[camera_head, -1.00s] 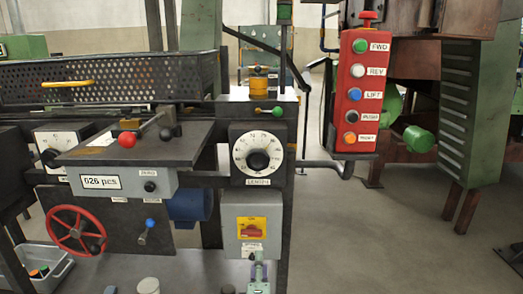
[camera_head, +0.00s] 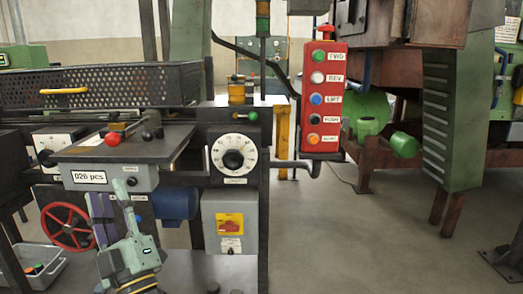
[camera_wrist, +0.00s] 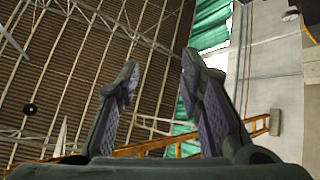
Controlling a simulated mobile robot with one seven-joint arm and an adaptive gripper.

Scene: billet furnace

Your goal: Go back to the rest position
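My gripper (camera_head: 108,197) is in the lower left of the head view, pointing up in front of the counter box (camera_head: 146,178) marked "026 pcs" and the red handwheel (camera_head: 62,226). Its two fingers with purple pads stand apart. In the wrist view my gripper (camera_wrist: 159,72) is open, with nothing between the fingers. That view looks up at the ceiling beams.
A red button box (camera_head: 325,100) hangs right of centre. A dial (camera_head: 233,157) and a grey switch box (camera_head: 230,222) are on the machine. A grey bin (camera_head: 38,262) stands at lower left. The floor (camera_head: 350,240) at right is clear.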

